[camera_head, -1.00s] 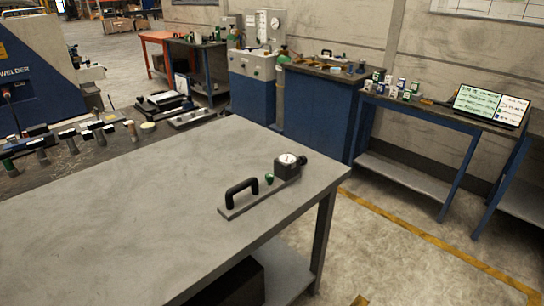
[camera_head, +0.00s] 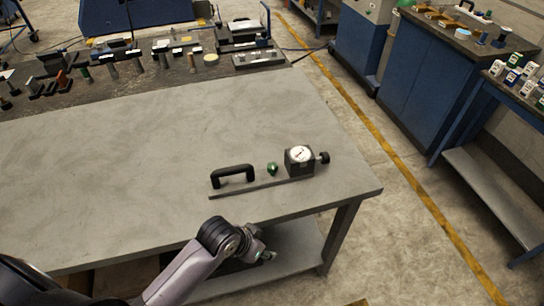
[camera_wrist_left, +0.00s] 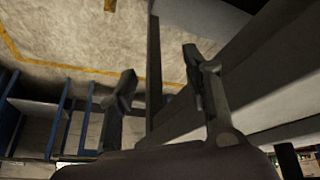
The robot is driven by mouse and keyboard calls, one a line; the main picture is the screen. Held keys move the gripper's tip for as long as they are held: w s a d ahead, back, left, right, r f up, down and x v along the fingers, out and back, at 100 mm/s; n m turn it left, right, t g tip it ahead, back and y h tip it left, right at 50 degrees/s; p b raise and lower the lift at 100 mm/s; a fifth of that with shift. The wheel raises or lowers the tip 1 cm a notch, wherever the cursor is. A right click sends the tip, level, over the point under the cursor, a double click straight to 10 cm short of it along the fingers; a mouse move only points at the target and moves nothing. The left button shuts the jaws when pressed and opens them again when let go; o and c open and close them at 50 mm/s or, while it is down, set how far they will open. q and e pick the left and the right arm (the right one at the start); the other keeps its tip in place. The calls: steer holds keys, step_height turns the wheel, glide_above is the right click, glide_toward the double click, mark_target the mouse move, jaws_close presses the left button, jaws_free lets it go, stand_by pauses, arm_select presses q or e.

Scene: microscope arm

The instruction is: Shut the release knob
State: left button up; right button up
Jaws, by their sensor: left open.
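A flat grey bar (camera_head: 262,187) lies near the front right of the grey table. It carries a black arched handle (camera_head: 232,174), a small green knob (camera_head: 272,169) and a black block with a round white dial (camera_head: 300,155). A black knob (camera_head: 324,158) sticks out of the block's right side. I cannot tell which knob is the release knob. My left gripper (camera_head: 264,256) is below and in front of the table's front edge, apart from the bar. In the left wrist view its two fingers (camera_wrist_left: 160,78) are spread and empty. My right gripper is not seen.
The grey table (camera_head: 150,150) has a wide clear top and a front edge between my left gripper and the bar. A table leg (camera_head: 340,235) and lower shelf are close to the gripper. Many small tools (camera_head: 110,68) lie on a dark table behind.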

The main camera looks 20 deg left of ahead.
arm_select(q)
steer(key=w+d+r+m+h, duration=0.1)
steer(key=w+d+r+m, duration=0.15)
steer(key=r, duration=0.85)
step_height(320, 180, up, 15)
steer(key=m+g+p, duration=0.1)
glide_above(272, 165)
steer(key=s+a, duration=0.5)
steer(key=s, duration=0.1)
steer(key=shift+y, duration=0.3)
steer(key=p+x, duration=0.1)
steer(key=x, duration=0.7)
steer(key=p+x, duration=0.1)
steer(key=x, duration=0.8)
steer(key=shift+w+d+p, duration=0.25)
steer(key=shift+w+p, duration=0.05)
steer(key=shift+p, duration=0.1)
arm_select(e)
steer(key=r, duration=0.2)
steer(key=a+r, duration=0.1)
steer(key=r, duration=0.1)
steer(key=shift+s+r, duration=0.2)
arm_select(q)
steer(key=shift+c, duration=0.6)
jaws_close()
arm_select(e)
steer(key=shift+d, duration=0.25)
